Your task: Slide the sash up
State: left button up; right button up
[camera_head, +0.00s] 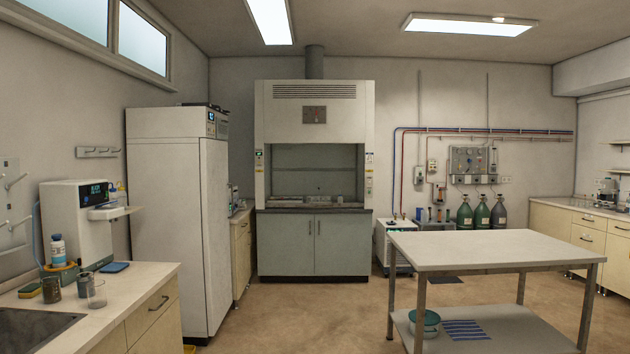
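The fume hood (314,120) stands against the back wall, straight ahead and across the room. Its front opening, between two side posts, shows a grey interior. A glass sash pane (314,156) seems to fill the upper part of the opening, with a thin horizontal line below it. At this distance I cannot tell exactly how high the sash's lower edge sits. Grey-green base cabinets (313,245) with two doors stand under the dark hood worktop. Neither of my grippers is in view.
A white table (490,248) with a lower shelf stands at the right front. A tall white cabinet (178,215) and a counter (125,300) line the left. Gas cylinders (482,215) stand right of the hood. Open floor (310,310) leads to the hood.

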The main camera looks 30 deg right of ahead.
aim_at(266, 205)
jog(key=i+l+z, duration=0.35)
jog(key=i, duration=0.15)
jog(key=i+l+z, duration=0.35)
jog(key=i, duration=0.2)
jog(key=i+z, duration=0.35)
jog(key=i, duration=4.8)
jog(key=l+z, duration=0.05)
jog(key=l, duration=0.05)
